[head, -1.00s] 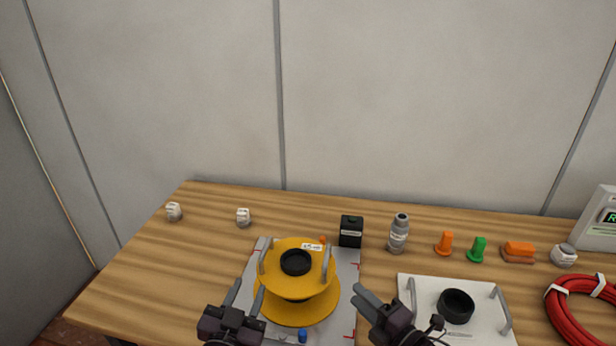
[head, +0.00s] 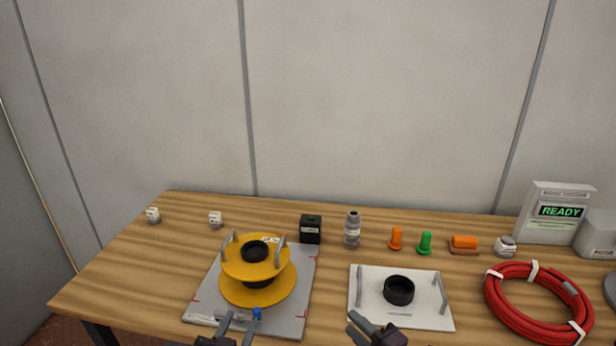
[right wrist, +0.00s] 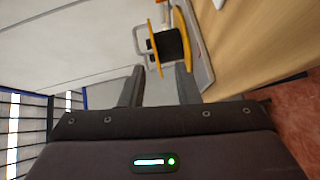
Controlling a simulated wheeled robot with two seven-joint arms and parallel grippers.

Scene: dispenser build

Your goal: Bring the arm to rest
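The yellow spool dispenser (head: 258,290) with a black hub and grey handles stands on a grey plate (head: 302,285). My left gripper (head: 236,323) is at the bottom edge of the head view, in front of the spool, with its fingers apart and nothing seen between them. My right gripper (head: 362,328) is at the bottom edge, in front of the white plate. In the right wrist view its fingers (right wrist: 158,88) are apart with an empty gap, and the spool (right wrist: 180,40) is beyond them.
A white plate (head: 358,312) carries a black ring (head: 398,290). A red cable coil (head: 515,318) lies at right before a READY device (head: 557,212). Along the back are a black box (head: 311,229), a grey bottle (head: 352,230), and orange and green pieces. The left tabletop is mostly clear.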

